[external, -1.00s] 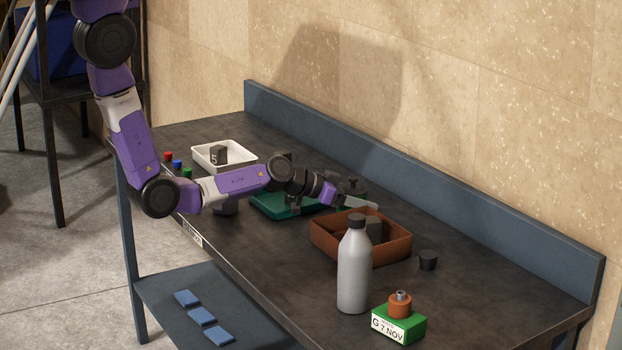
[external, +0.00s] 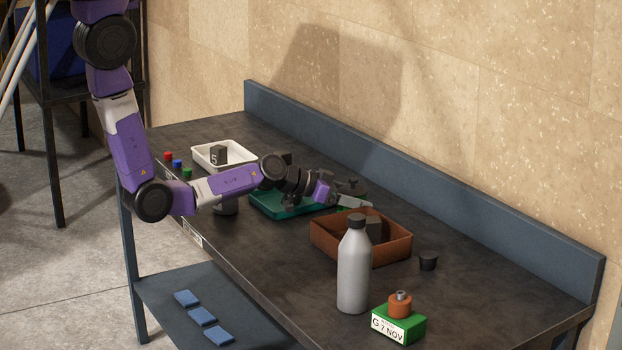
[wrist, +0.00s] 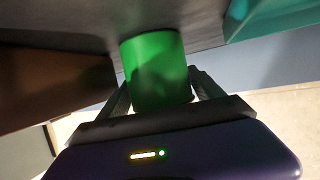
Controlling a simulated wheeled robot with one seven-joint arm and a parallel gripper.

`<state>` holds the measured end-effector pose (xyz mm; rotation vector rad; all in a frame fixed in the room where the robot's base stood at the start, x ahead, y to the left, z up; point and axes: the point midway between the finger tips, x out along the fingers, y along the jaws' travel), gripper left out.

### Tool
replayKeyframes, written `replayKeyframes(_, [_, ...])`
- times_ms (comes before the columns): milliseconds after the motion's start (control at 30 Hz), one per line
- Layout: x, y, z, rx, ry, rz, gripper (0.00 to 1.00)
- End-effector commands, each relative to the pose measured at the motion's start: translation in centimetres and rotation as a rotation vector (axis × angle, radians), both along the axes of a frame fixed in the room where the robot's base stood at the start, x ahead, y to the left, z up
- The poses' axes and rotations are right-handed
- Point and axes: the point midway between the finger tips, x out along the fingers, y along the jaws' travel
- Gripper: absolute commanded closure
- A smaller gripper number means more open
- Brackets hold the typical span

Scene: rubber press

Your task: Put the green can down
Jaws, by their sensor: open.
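The green can (wrist: 155,65) shows in the wrist view between the two fingers of my open gripper (wrist: 162,92). A finger lies on each side of it, and whether either one touches it is unclear. The can's far end is against the dark tabletop in the picture, but I cannot tell for sure whether it rests there. In the external view my gripper (external: 345,194) is low over the table, between the teal tray (external: 268,208) and the brown box (external: 338,247).
A white tray (external: 240,153) is at the far left. The table's front middle is clear.

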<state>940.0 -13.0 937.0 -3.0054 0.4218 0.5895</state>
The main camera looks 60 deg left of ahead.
Motion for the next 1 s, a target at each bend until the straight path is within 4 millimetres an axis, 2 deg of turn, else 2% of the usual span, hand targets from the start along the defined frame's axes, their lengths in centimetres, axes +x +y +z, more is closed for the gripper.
replayKeyframes(300, [-5.2,1.6,2.0,0.001,0.000,0.003,0.24])
replayKeyframes(500, [-7.8,2.3,3.1,0.002,0.000,0.001,0.24])
replayKeyframes(700, [-9.0,2.6,3.7,0.001,0.001,0.002,0.24])
replayKeyframes(1000, [-9.3,2.7,3.7,0.001,0.002,0.004,0.24])
